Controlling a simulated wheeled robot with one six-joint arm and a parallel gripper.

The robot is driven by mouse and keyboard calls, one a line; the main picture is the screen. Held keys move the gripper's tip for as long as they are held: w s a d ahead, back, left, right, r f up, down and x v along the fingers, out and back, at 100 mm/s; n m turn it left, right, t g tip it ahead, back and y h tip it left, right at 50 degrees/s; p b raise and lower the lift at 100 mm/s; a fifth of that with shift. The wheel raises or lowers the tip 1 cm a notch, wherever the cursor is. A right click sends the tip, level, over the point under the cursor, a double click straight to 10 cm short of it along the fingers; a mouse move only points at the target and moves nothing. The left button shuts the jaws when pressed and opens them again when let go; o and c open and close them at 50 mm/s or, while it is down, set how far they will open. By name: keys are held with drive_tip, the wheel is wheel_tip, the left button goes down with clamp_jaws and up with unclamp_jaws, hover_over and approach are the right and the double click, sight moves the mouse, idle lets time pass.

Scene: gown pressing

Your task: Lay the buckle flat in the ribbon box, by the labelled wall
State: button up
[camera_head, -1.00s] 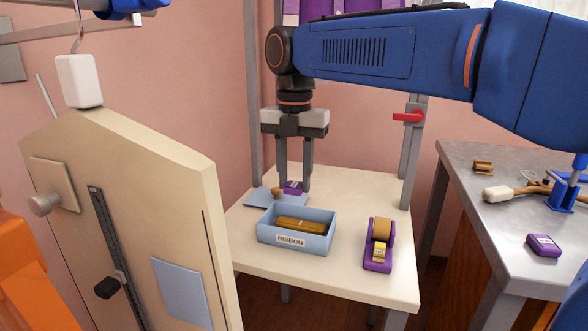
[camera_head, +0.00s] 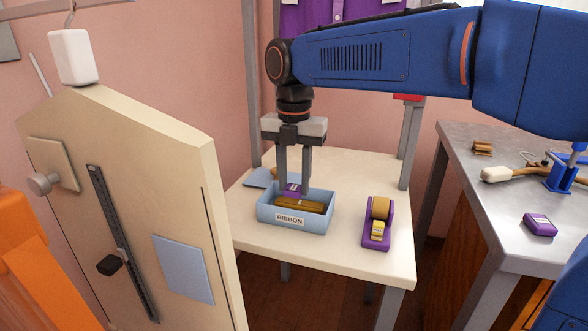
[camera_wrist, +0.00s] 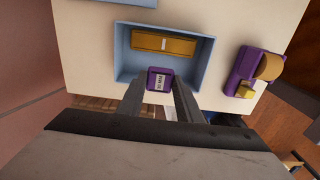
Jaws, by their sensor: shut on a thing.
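The buckle (camera_head: 292,188) shows as a small purple block with a white label; in the wrist view the buckle (camera_wrist: 160,79) sits between my fingertips. My gripper (camera_head: 293,186) is shut on it, fingers pointing down over the light blue ribbon box (camera_head: 265,213). A golden-brown bar (camera_wrist: 163,43) lies along one long side inside the box. In the wrist view the buckle is beside the bar, toward the table's front edge. The wall labelled RIBBON (camera_head: 290,220) faces the head camera.
A purple dispenser with a tan roll (camera_head: 377,222) stands right of the box. A blue mat (camera_head: 258,178) lies behind it on the cream table. A tall board (camera_head: 130,200) stands left. Another purple block (camera_head: 540,224) lies on the metal table (camera_head: 480,210).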

drive_tip(key=shift+f, duration=0.5)
drive_tip(key=shift+f, duration=0.45)
idle(0.7)
idle(0.6)
drive_tip(key=o, duration=1.1)
drive_tip(key=shift+r, duration=0.1)
